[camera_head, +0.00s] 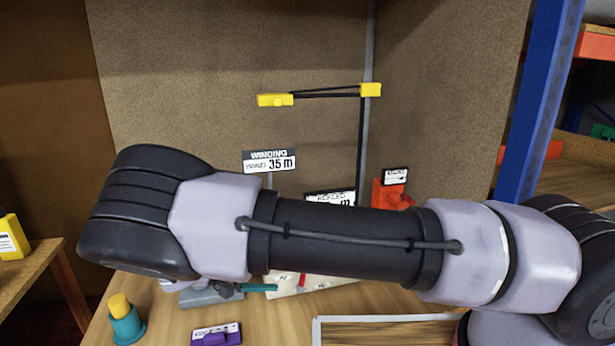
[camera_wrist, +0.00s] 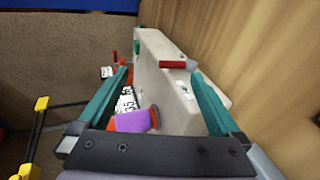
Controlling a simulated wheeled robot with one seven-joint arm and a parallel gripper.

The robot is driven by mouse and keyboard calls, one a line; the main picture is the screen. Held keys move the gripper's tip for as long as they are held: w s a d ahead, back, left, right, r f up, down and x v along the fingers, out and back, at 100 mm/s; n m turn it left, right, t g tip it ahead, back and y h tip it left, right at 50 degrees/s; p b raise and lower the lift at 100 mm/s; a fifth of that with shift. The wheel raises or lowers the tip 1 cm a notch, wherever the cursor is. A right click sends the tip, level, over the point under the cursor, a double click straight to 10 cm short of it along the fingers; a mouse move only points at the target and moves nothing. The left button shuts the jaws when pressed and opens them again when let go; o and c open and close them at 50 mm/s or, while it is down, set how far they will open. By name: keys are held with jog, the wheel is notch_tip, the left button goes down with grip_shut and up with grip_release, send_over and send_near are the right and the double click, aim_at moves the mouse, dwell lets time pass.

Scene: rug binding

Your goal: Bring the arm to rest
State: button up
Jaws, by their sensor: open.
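My gripper (camera_wrist: 160,74) shows in the wrist view with its two teal fingers spread wide apart and nothing held between them. A cream machine body (camera_wrist: 168,85) with a red bar (camera_wrist: 178,65) on it stands beyond the fingers. A purple and orange part (camera_wrist: 133,120) shows low between the fingers. In the head view my arm stretches across the picture and bends down at the left. It hides much of the bench, and only a teal finger (camera_head: 262,288) shows below it.
Behind stand a "WINDING 35 m" sign (camera_head: 269,161), a red unit (camera_head: 390,196) and a yellow-ended bar (camera_head: 276,100). A blue post (camera_head: 540,95) rises at right.

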jog(key=w+d+r+m+g+y, duration=0.35)
jog(key=d+r+y, duration=0.25)
jog(key=d+r, duration=0.55)
jog(key=w+d+r+m+g+y, duration=0.4)
jog(key=d+r, duration=0.4)
jog(key=r, duration=0.7)
jog(key=s+d+r+m+t+y, duration=0.2)
jog(key=s+d+r+t+y, duration=0.2)
jog(key=s+d+r+t, duration=0.5)
jog(key=s+d+r, duration=0.6)
jog(key=r, duration=0.1)
